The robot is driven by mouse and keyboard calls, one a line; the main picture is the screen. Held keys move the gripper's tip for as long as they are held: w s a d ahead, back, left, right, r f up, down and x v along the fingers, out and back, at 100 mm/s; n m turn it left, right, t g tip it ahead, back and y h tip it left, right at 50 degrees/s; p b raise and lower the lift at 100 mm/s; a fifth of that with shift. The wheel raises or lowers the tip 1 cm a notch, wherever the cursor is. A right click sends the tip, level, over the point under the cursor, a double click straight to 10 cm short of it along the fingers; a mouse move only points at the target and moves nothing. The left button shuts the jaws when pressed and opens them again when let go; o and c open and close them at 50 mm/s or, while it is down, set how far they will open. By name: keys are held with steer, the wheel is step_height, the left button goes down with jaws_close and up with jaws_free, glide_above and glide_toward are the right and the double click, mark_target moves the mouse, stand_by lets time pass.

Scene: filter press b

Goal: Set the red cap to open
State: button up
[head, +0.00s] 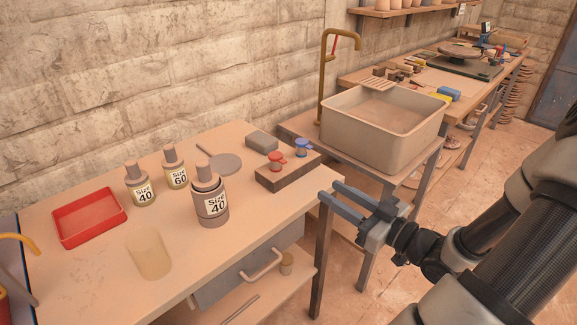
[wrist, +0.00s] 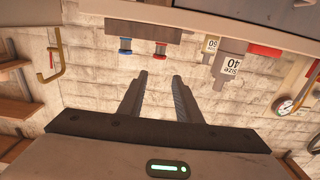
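The red cap (head: 276,158) sits on a dark brown block (head: 289,177) near the right end of the wooden table. A blue cap (head: 302,147) sits beside it on the same block, to its right. My gripper (head: 331,192) is to the right of the block, apart from it, by the table's right edge. Its two fingers are spread with nothing between them. The wrist view appears upside down. There the red cap (wrist: 160,50) and blue cap (wrist: 125,47) hang below the block (wrist: 143,31), beyond the fingertips (wrist: 160,79).
A size-labelled bottle (head: 209,197) stands left of the block, with two smaller bottles behind it. A grey block (head: 262,140) and a round paddle (head: 222,163) lie behind. A red tray (head: 89,217) is at left. A large basin (head: 382,125) stands right of the table.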

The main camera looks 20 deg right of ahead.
mark_target(285, 163)
steer(key=b+x, duration=0.2)
steer(key=x, duration=1.3)
steer(key=shift+w+a, duration=0.1)
steer(key=shift+w, duration=0.2)
jaws_close()
